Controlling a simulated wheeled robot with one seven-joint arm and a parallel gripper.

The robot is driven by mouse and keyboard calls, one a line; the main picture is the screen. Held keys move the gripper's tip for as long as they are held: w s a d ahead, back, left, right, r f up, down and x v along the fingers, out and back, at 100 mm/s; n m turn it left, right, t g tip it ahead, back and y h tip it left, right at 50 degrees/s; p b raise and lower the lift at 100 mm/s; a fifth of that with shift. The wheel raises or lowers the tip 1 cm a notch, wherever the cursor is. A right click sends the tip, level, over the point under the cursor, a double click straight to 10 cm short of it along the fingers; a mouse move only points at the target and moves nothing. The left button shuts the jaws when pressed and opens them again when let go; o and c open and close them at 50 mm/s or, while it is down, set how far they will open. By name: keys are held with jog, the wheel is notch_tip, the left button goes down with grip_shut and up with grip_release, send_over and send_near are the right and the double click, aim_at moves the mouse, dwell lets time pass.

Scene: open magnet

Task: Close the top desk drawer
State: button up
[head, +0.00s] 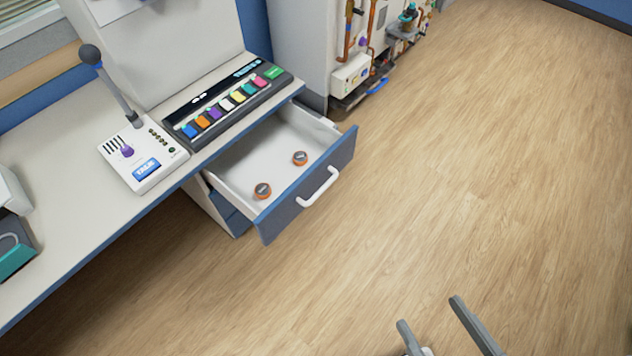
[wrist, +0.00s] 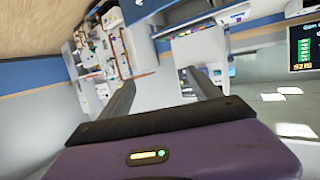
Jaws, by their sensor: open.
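The top desk drawer (head: 240,170) is pulled well out from under the desk. Its blue front (head: 278,212) carries a white bar handle (head: 319,187). Two small orange and dark round items (head: 300,158) lie apart inside it. My gripper (head: 430,312) shows at the bottom edge of the head view, over the floor, to the right of and nearer than the drawer, touching nothing. In the wrist view my gripper (wrist: 160,88) has its two fingers spread with nothing between them. I cannot make out the drawer in the wrist view.
On the desk (head: 75,215) stand a white talk console (head: 143,160) with a microphone and a panel of coloured keys (head: 228,103). A white cabinet with pipes (head: 312,50) stands beyond the drawer. The wood floor (head: 480,170) right of the drawer is clear.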

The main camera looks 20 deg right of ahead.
jog(key=shift+s+d, duration=0.1)
jog(key=shift+s, duration=0.15)
